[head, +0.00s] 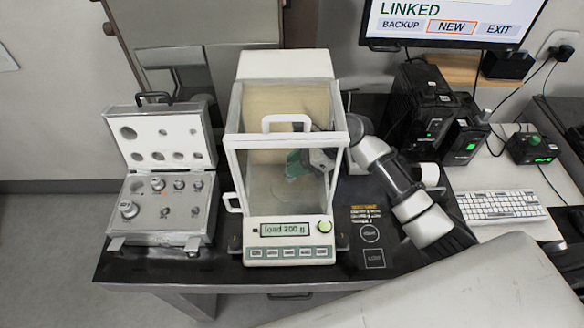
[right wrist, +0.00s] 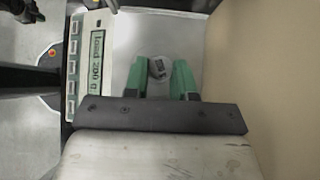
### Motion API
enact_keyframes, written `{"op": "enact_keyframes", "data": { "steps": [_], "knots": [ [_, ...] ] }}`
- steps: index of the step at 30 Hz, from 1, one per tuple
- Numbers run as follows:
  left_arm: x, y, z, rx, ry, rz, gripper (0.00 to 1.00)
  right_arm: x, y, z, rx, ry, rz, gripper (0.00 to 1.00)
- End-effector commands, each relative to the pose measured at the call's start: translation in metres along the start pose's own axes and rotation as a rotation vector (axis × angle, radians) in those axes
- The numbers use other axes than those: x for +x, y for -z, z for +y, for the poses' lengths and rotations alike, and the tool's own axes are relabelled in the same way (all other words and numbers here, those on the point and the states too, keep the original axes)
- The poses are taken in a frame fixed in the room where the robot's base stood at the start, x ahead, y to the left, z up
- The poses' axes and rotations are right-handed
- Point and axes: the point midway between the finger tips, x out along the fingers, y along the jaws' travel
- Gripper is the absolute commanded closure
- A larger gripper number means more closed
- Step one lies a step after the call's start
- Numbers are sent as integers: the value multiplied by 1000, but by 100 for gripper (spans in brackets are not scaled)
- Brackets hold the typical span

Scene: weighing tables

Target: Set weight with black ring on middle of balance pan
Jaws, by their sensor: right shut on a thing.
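The balance (head: 290,228) stands mid-table with a glass chamber, and its display reads "load 200 g". My right arm comes in from the right, and the green fingers of my right gripper (head: 297,164) are inside the chamber. In the right wrist view my right gripper (right wrist: 160,70) is shut on a small round grey weight (right wrist: 158,68) with a dark mark on its top. I cannot tell whether that mark is a black ring. The chamber floor (right wrist: 125,48) shows beneath it; the gap to the pan is unclear. My left gripper is not in view.
An open weight case (head: 150,235) with several metal weights stands left of the balance. The chamber's front glass and white handle (head: 286,121) are close to my right gripper. A keyboard (head: 500,206) and black boxes (head: 425,100) are at the right.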

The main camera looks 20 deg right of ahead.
Motion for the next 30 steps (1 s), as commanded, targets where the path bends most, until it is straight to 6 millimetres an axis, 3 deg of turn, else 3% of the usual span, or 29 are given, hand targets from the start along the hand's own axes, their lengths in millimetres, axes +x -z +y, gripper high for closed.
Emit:
{"op": "enact_keyframes", "data": {
  "steps": [4,12,23,24,28,30],
  "knots": [
    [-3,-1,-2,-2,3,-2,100,8,-6,0,0,1,0,100],
    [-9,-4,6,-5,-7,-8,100,30,17,0,2,0,0,100],
    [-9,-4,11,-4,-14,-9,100,32,21,0,2,0,0,100],
    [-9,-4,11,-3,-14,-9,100,33,22,0,2,0,1,72],
    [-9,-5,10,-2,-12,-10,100,33,22,0,1,0,1,52],
    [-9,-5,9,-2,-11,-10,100,33,22,0,1,0,1,49]
  ]
}}
